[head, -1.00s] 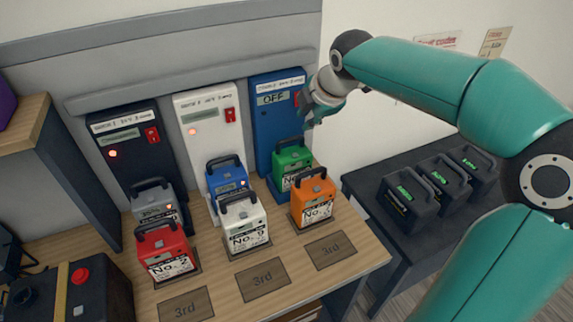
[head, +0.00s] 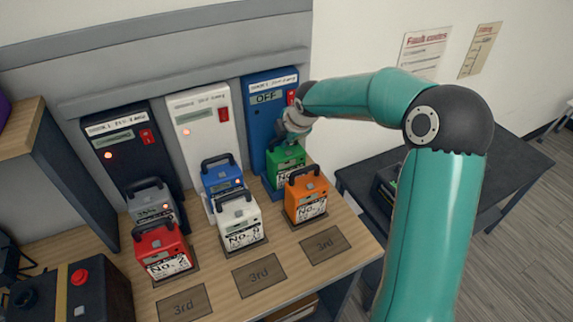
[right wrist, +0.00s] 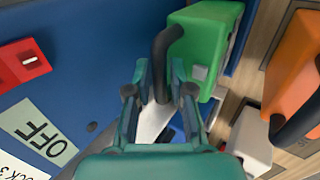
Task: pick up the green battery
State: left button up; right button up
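The green battery (head: 283,165) stands in front of the blue charger (head: 262,112), behind the orange battery. Its green body (right wrist: 205,45) and black handle (right wrist: 163,62) show in the right wrist view. My right gripper (head: 292,138) is at the top of the green battery and hides its handle in the head view. In the right wrist view my right gripper (right wrist: 160,75) has its fingers apart, one on each side of the handle; a gap shows, so it looks open. My left gripper is not in view.
The orange battery (head: 306,196) stands close in front. White (head: 240,221), blue (head: 222,180), red (head: 162,252) and grey (head: 152,204) batteries stand to the left. The blue charger's display (head: 268,97) reads OFF. A dark table (head: 507,165) is at the right.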

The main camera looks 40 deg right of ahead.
jog(key=shift+w+f, duration=0.25)
jog(key=shift+f, duration=0.15)
grip_shut()
jog(key=shift+d+r, duration=0.1)
jog(key=shift+r, duration=0.05)
